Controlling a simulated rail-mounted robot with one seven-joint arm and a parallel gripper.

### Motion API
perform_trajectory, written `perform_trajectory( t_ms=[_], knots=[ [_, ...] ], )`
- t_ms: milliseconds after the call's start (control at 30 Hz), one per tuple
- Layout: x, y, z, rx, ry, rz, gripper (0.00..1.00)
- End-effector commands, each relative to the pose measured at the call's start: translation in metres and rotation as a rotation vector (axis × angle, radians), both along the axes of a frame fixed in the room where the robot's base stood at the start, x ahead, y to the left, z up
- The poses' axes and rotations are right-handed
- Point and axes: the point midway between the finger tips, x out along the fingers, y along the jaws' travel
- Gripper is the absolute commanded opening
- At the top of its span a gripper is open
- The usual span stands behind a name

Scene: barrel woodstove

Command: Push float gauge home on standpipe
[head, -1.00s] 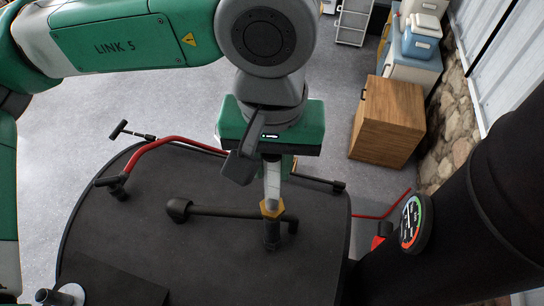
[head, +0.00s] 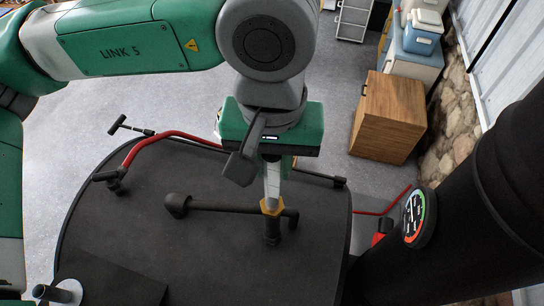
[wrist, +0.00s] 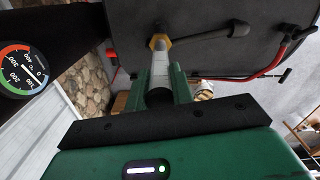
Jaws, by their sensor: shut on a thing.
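The float gauge (head: 272,184) is a pale, clear-looking upright tube with a brass hex nut at its lower end. My gripper (head: 273,166) is shut on the gauge's upper part, above the stove top. In the wrist view the tube (wrist: 160,66) lies between my two green fingers, with the brass nut beyond them. The standpipe (head: 272,238) is a short dark pipe standing on the black stove top. The nut is in line with the standpipe's upper end and appears to meet it. I cannot tell how far the gauge is seated.
A dark elbowed pipe (head: 225,207) runs across the stove top (head: 215,255) beside the standpipe. A red curved rail (head: 150,143) is at the left rear. A black flue (head: 485,225) with a round dial (head: 419,216) rises at right. A wooden cabinet (head: 388,118) stands behind.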

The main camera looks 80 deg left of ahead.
Motion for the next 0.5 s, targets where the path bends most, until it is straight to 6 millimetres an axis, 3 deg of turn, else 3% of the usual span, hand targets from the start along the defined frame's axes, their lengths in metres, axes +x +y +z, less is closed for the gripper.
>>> perform_trajectory(
  t_ms=[200, 233, 333, 367, 500],
  knots=[
    [0.0000, 0.0000, -0.0003, 0.000, 0.000, 0.000, 0.00],
    [0.0000, 0.0000, -0.0003, 0.000, 0.000, 0.000, 0.25],
    [0.0000, 0.0000, -0.0003, 0.000, 0.000, 0.000, 0.45],
    [0.0000, 0.0000, -0.0003, 0.000, 0.000, 0.000, 0.48],
    [0.0000, 0.0000, -0.0003, 0.000, 0.000, 0.000, 0.48]
  ],
)
